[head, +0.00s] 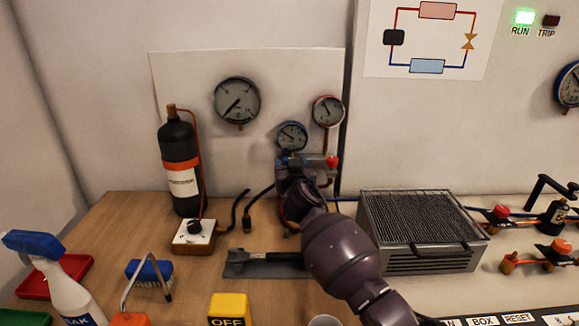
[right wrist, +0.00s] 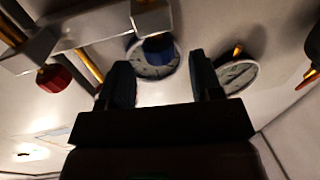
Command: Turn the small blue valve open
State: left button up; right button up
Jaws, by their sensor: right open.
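The small blue valve knob (right wrist: 158,46) shows in the right wrist view, in front of a blue-rimmed gauge and between the lines of my right gripper's fingers. My right gripper (right wrist: 161,62) is open, with a finger on either side of the knob in the picture. I cannot tell whether either finger touches it. The blue-rimmed gauge (head: 291,136) sits above the manifold. My left gripper is not in view.
A red knob (head: 332,162) is at the manifold's right end, below a red-rimmed gauge (head: 327,110). A black cylinder (head: 180,165) stands at left. A metal grille box (head: 420,225) stands right of my arm. A spray bottle (head: 60,285) is at the front left.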

jog(key=shift+w+a+b, duration=0.15)
jog(key=shift+w+b, duration=0.2)
jog(key=shift+w, duration=0.6)
jog(key=c, duration=0.9)
jog(key=shift+r, duration=0.1)
